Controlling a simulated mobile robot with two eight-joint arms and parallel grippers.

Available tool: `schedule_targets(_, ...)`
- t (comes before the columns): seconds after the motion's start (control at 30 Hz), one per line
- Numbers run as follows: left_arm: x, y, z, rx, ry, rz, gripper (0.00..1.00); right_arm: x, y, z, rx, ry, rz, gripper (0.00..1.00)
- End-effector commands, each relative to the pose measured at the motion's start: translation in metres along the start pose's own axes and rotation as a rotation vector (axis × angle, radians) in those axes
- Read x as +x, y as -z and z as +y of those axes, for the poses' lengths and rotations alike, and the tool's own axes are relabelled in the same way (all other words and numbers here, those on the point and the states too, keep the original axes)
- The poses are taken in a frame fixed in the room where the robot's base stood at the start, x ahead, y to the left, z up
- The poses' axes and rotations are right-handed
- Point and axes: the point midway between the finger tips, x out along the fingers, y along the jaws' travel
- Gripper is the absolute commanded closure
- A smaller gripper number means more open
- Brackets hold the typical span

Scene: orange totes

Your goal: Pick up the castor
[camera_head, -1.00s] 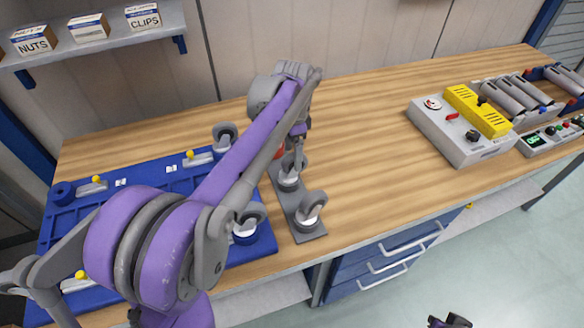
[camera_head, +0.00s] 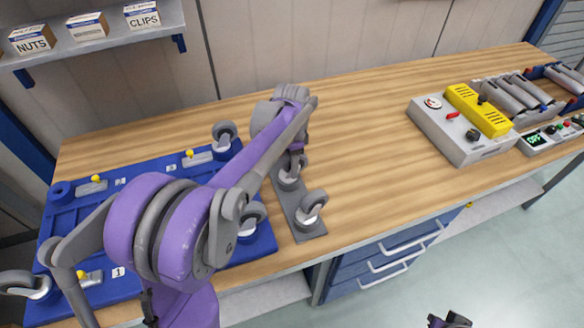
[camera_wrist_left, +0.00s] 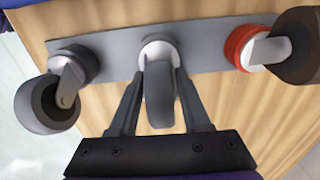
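A grey plate (camera_head: 309,236) on the bench holds a row of castors. The middle castor (camera_head: 288,178) stands below my left gripper (camera_head: 297,152); in the left wrist view this castor (camera_wrist_left: 159,97) sits between the two open fingers, with a visible gap on both sides. A dark-based castor (camera_wrist_left: 58,95) is to its left, and it also shows at the plate's near end (camera_head: 312,208). A castor with a red base (camera_wrist_left: 245,48) is to the right, hidden behind my arm in the head view. A small part of my right gripper (camera_head: 450,321) shows at the bottom edge, its fingers unclear.
A blue base (camera_head: 268,245) with castors at its corners and yellow-knobbed clamps lies left of the plate, partly behind my arm. A grey and yellow control box (camera_head: 455,137) stands at right. The bench middle is clear. A shelf with labelled boxes is at upper left.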

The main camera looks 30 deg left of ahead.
Motion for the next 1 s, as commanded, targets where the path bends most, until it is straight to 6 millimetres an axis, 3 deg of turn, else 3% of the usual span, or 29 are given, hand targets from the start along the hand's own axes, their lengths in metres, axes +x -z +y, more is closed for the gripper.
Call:
schedule_targets(0.03,0.0,0.0,0.0,0.0,0.0,0.0,0.63,0.0,0.0,0.0,0.0,0.0,0.0,1.0)
schedule_targets(0.23,0.0,0.0,0.0,0.0,0.0,0.0,0.99,0.0,0.0,0.0,0.0,0.0,0.0,1.0)
schedule_targets(0.77,-0.004,0.0,0.0,0.0,0.0,0.0,1.0,0.0,0.0,0.0,0.0,0.0,0.0,1.0)
schedule_targets(1.0,-0.043,0.0,0.0,0.0,0.0,0.0,1.0,-0.002,0.002,0.0,0.0,0.0,0.002,1.0)
